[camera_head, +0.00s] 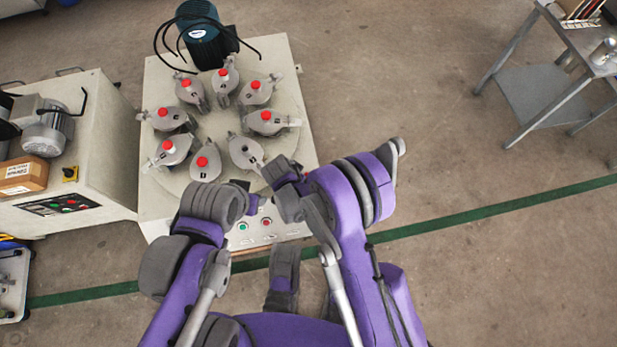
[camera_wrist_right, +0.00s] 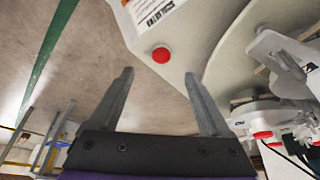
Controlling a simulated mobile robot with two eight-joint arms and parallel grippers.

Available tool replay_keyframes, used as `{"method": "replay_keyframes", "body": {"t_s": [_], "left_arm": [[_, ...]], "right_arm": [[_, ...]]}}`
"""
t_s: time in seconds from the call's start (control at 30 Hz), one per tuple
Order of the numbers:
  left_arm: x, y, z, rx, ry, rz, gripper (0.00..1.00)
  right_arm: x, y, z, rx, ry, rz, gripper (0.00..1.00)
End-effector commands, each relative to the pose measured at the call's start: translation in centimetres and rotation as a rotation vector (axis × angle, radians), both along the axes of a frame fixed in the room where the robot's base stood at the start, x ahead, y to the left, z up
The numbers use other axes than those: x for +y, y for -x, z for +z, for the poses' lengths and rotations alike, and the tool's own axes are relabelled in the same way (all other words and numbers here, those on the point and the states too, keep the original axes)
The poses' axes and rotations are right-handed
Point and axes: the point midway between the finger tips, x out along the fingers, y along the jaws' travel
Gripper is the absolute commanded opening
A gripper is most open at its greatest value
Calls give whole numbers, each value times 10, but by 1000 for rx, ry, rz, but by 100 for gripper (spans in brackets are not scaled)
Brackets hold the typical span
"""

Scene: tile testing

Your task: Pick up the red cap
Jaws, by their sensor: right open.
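In the right wrist view a round red cap (camera_wrist_right: 161,55) sits on a pale surface near its edge, beside a white label. My right gripper (camera_wrist_right: 158,82) is open and empty, with the cap beyond its fingertips and between their lines. Several red caps also sit on grey units around the round plate in the head view, one of them on the near-left unit (camera_head: 205,162). The near-right unit (camera_head: 245,152) shows a dark hole and no cap. My left gripper (camera_head: 243,187) is by the machine's front edge, its fingers mostly hidden by its wrist.
The machine top (camera_head: 155,90) carries a dark green motor (camera_head: 203,38) with black cables at the back. A beige cabinet (camera_head: 95,170) with a brown box (camera_head: 23,175) stands to the left. A metal table (camera_head: 535,90) stands at the far right, with open floor between.

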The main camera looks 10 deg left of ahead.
Motion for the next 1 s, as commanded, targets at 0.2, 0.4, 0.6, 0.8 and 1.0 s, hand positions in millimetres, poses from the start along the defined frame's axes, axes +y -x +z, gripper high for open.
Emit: {"method": "replay_keyframes", "body": {"t_s": [0.2,0.4,0.6,0.8,1.0], "left_arm": [[0,-1,-11,3,0,0,50],[0,-2,-15,5,0,0,50],[0,-3,-21,6,0,0,50],[0,-4,-31,9,0,0,50],[0,-4,-32,9,0,0,50]], "right_arm": [[-4,-12,-35,-1,-1,-5,81],[-6,-19,-51,-1,0,-2,81],[-9,-28,-64,0,-1,-4,81],[-13,-43,-91,0,-1,-3,81],[-15,-46,-96,-2,-1,-1,81]]}}
